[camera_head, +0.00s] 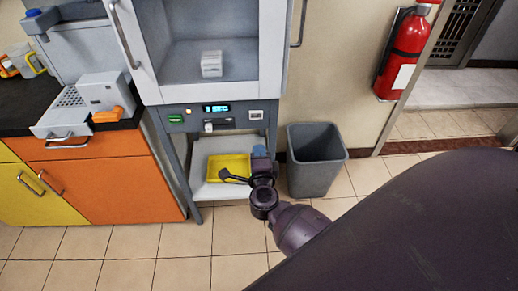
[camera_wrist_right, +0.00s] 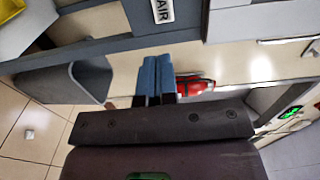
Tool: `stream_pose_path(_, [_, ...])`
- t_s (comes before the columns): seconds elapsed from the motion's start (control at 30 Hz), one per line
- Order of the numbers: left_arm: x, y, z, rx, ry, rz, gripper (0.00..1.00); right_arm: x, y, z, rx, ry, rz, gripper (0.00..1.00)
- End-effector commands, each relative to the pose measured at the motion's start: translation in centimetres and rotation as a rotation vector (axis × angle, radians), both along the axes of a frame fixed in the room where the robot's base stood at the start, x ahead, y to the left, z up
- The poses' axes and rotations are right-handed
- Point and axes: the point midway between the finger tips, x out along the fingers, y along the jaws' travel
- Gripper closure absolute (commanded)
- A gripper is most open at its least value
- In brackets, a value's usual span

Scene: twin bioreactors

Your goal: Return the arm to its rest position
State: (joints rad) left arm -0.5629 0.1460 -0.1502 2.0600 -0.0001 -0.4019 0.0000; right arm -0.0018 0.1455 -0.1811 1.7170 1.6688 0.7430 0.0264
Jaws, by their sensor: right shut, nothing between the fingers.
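My right arm comes in from the lower right in the head view and reaches toward the front of the grey cabinet (camera_head: 188,130). Its gripper (camera_head: 260,153) is in front of the cabinet's lower shelf, beside the yellow tray (camera_head: 228,165), with blue fingertips. In the right wrist view the two blue fingers of the right gripper (camera_wrist_right: 157,76) are together with nothing between them. I cannot tell how far the fingers are from the cabinet. My left gripper is not in view.
A grey bin (camera_head: 314,176) stands on the tiled floor right of the cabinet, close to my arm. A red fire extinguisher (camera_head: 405,50) hangs on the wall. A counter with orange and yellow doors (camera_head: 115,175) is at left. Floor in front is clear (camera_head: 130,255).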

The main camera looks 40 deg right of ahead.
Motion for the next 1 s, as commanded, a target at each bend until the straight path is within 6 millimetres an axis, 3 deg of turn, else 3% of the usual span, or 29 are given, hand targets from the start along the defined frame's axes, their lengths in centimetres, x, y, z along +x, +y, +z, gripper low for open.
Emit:
stream_pose_path(0.73, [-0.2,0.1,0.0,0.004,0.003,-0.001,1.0,0.1,0.1,0.0,-0.001,0.002,0.011,1.0])
stream_pose_path(0.87, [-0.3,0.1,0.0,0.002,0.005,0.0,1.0,0.8,1.4,0.6,-0.057,-0.006,0.096,1.0])
stream_pose_path(1.0, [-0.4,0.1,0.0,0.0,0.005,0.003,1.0,1.8,4.2,3.1,-0.248,-0.037,0.262,1.0])
